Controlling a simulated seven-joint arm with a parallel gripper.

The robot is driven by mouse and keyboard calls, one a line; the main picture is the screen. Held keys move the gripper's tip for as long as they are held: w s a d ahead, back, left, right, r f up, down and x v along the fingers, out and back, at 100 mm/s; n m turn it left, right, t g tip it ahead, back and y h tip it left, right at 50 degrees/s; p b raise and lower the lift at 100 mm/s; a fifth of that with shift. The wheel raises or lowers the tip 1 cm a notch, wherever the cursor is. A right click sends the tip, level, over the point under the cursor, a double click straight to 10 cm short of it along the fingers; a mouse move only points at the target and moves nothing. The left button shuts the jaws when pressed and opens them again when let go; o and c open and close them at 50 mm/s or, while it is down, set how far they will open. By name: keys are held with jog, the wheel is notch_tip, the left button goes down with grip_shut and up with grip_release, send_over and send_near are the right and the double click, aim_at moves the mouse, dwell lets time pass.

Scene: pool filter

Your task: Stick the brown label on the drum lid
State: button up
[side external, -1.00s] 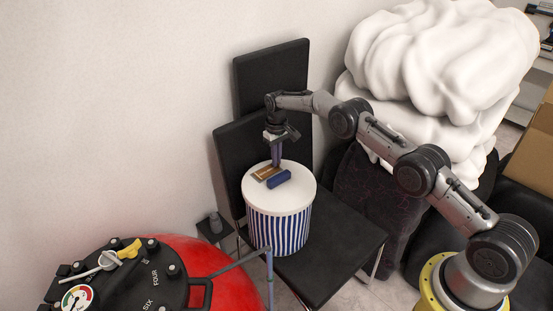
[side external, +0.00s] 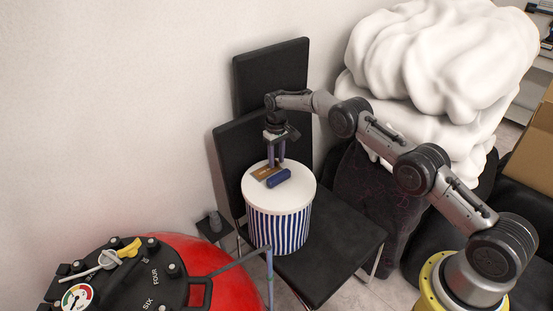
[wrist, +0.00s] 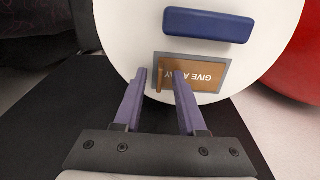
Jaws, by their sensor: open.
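The brown label (wrist: 206,73), printed "GIVE A…" with part of the text covered by a finger, lies within a grey rectangle on the white drum lid (wrist: 122,35). In the side external view the label (side external: 263,173) is near the back edge of the lid (side external: 289,198). The lid tops a blue-and-white striped drum (side external: 279,232). My gripper (wrist: 158,74) is open, its two purple fingers apart. My gripper (side external: 275,164) is just over the lid; contact with the label cannot be told.
A dark blue block (wrist: 208,25) lies on the lid beside the label. The drum stands on a black chair (side external: 340,245) against the wall. A red tank with a black top (side external: 135,275) is at front left, and a white lumpy mass (side external: 440,60) is behind my arm.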

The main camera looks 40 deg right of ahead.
notch_tip(320, 180, up, 14)
jog(key=shift+f, duration=0.15)
dwell(0.3)
